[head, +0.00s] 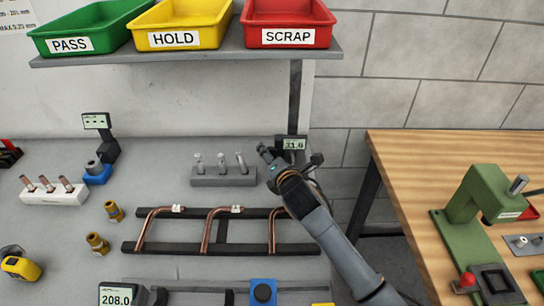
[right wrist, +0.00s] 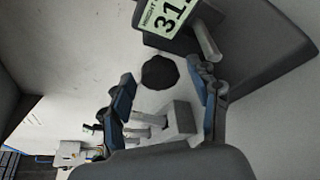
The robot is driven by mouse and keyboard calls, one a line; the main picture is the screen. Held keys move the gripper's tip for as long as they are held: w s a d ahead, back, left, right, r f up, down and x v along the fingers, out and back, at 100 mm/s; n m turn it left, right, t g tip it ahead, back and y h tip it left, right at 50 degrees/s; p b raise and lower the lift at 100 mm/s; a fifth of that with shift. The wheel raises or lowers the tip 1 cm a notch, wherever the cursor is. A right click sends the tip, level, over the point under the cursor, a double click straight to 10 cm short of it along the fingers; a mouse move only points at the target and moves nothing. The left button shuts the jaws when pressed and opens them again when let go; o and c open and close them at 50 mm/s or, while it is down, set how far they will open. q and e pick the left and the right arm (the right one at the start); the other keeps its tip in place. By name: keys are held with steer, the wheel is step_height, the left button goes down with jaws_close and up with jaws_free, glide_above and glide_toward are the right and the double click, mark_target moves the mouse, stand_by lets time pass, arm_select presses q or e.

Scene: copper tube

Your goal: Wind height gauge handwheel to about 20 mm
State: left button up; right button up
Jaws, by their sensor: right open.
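The height gauge's display (head: 294,143) stands at the back right of the grey bench and reads about 31. The display also shows at the top of the right wrist view (right wrist: 166,17), partly cut off, with a large "31". A dark round knob (right wrist: 160,72), which looks like the handwheel, lies below it. My right gripper (right wrist: 162,76) is open, its fingers on either side of the knob in that view; I cannot tell whether they touch it. In the head view my right gripper (head: 290,162) is just in front of the gauge and hides the handwheel. My left gripper is out of view.
A grey block with several metal pieces (head: 223,176) stands left of my right gripper. A black rack (head: 180,248) with bent copper tubes lies in front. A shelf (head: 190,58) with PASS, HOLD and SCRAP bins overhangs the bench. A wooden table (head: 410,160) stands at right.

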steer(key=c, duration=1.2)
steer(key=shift+o, duration=0.2)
steer(key=shift+r+p, duration=0.2)
steer(key=shift+p, duration=0.55)
steer(key=n+h+p, duration=0.1)
steer(key=n+p, duration=0.1)
steer(key=p, duration=0.2)
steer(key=n+h+p, duration=0.1)
steer(key=n+p, duration=0.1)
steer(key=p, duration=0.2)
steer(key=shift+a+r+g+h, duration=0.1)
steer(key=shift+r+g+h, duration=0.1)
steer(key=shift+g+h, duration=0.2)
steer(key=shift+a+f+n+h+p, duration=0.15)
steer(key=shift+n+h+p, duration=0.45)
steer(key=shift+n+p, duration=0.45)
steer(key=shift+f+p, duration=0.1)
steer(key=shift+p, duration=0.4)
steer(key=shift+n, duration=0.25)
